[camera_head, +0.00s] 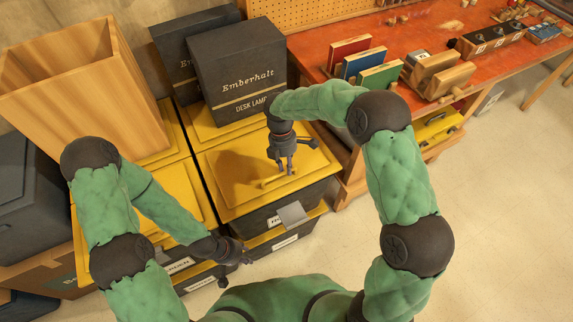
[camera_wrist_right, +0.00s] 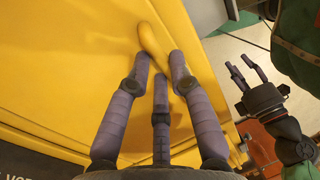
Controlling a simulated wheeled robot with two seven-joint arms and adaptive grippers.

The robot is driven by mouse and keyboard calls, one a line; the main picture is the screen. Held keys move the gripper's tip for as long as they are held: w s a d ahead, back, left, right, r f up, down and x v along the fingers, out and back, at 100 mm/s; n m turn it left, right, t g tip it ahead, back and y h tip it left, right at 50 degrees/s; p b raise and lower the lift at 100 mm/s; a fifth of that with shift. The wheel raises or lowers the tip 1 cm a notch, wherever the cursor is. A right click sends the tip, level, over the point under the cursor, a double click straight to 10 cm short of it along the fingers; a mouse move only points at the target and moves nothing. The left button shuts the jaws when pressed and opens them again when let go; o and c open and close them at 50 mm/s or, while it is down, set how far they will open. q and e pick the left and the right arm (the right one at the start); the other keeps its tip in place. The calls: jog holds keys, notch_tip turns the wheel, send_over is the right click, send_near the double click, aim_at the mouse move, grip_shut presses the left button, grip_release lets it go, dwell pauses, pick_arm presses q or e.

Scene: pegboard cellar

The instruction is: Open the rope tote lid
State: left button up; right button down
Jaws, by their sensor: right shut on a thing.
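The tote with a yellow lid (camera_head: 225,180) and dark body stands in the middle of the head view. Its front label is partly covered by a grey plate (camera_head: 292,214), so I cannot read it in full. A yellow bar handle (camera_head: 268,184) rises from the lid; it also shows in the right wrist view (camera_wrist_right: 152,38). My right gripper (camera_head: 285,172) is shut on this handle, fingers on both sides. The lid looks closed and flat. My left gripper (camera_head: 242,255) is open and empty, low in front of the totes; it also shows in the right wrist view (camera_wrist_right: 248,70).
A dark Emberhalt desk lamp box (camera_head: 240,75) stands on yellow behind the lid. A tall wooden bin (camera_head: 80,90) and another yellow-lidded tote (camera_head: 185,210) are to the left. An orange workbench (camera_head: 440,40) stands right. The floor (camera_head: 500,200) at right is clear.

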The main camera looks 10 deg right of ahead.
jog(key=w+a+r+g+p, duration=0.1)
jog(key=w+r+p, duration=0.2)
jog(key=r+p, duration=0.3)
jog(key=w+a+r+g+p, duration=0.1)
jog(key=w+r+p, duration=0.3)
jog(key=r+p, duration=0.2)
jog(key=shift+a+r+g+h, duration=0.15)
jog(key=shift+r+g+h, duration=0.15)
jog(key=shift+r+h, duration=0.1)
jog(key=c, duration=1.8)
grip_release()
jog(key=shift+w+f, duration=0.1)
jog(key=o, duration=0.7)
jog(key=shift+w+a+f, duration=0.1)
jog(key=shift+w, duration=0.05)
jog(key=shift+s, duration=0.2)
jog(key=shift+w, duration=0.1)
jog(key=v, duration=1.2)
